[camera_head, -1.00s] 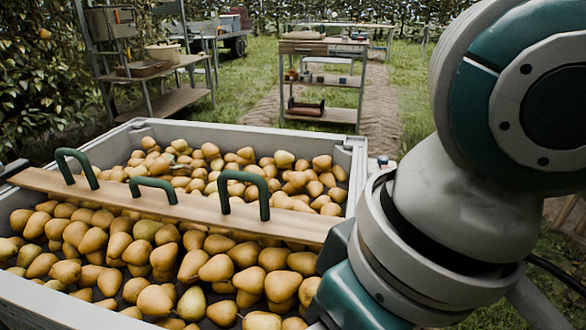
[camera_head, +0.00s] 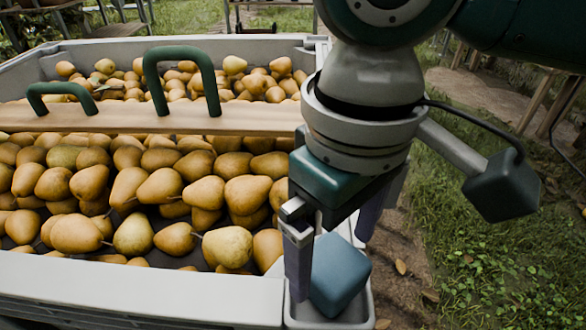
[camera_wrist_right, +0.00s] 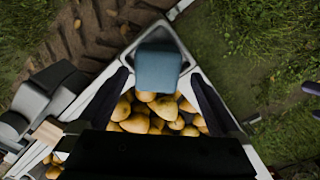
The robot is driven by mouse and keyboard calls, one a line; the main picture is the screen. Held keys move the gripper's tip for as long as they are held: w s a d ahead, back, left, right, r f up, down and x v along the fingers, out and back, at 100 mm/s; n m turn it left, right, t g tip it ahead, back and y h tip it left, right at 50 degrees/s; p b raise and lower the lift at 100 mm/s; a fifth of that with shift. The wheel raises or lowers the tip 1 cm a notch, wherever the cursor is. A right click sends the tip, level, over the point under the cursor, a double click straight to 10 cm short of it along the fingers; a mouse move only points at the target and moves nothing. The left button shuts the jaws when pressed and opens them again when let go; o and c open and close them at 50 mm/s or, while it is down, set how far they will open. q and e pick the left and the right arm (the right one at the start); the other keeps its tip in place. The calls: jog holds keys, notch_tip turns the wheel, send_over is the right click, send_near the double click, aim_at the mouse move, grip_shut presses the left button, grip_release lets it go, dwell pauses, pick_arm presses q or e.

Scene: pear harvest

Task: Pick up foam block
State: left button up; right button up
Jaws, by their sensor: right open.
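The foam block (camera_head: 340,272) is a blue-grey block with rounded edges. It sits in a small pale tray (camera_head: 366,312) at the near right corner of the pear bin. My right gripper (camera_head: 331,262) is open and empty, pointing down over the block. One finger shows at the block's left, the other behind it, and I cannot tell whether either touches. In the right wrist view the block (camera_wrist_right: 158,68) lies ahead, between and slightly beyond the two spread fingertips (camera_wrist_right: 160,75).
The large grey bin (camera_head: 130,285) is full of yellow pears (camera_head: 160,187). A wooden board (camera_head: 230,118) with green handles (camera_head: 182,75) lies across it. Grass (camera_head: 475,255) and a dirt path are at the right. Shelving stands behind.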

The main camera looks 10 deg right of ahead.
aim_at(337, 263)
jog(key=f+b, duration=0.2)
jog(key=f, duration=0.3)
jog(key=shift+d+b, duration=0.25)
jog(key=shift+b, duration=0.15)
jog(key=shift+r, duration=0.15)
